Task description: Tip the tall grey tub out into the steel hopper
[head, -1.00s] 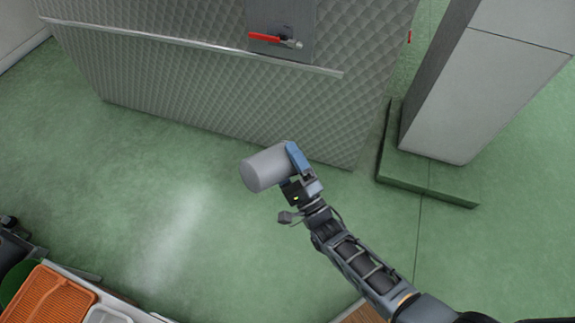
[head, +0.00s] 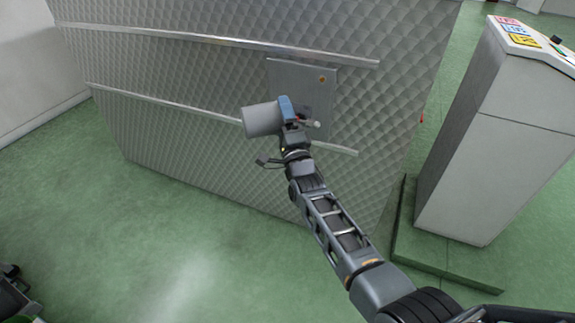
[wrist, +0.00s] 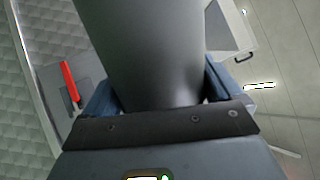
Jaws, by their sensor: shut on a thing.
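The tall grey tub (head: 261,120) is a plain cylinder. In the head view it lies about level in the air, one end pointing left. My gripper (head: 289,110) is shut on it at the right end, blue fingers on its sides. The tub (wrist: 140,50) also fills the middle of the wrist view, between the fingers of my gripper (wrist: 160,95). Its mouth and contents are hidden. Behind it in the head view stands a large quilted steel body (head: 190,75); I cannot tell whether this is the steel hopper. No opening of it shows.
A valve plate (head: 318,90) on the quilted wall is right behind my gripper; its red handle (wrist: 70,82) shows in the wrist view. A grey control pedestal (head: 490,150) on a green plinth stands right.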

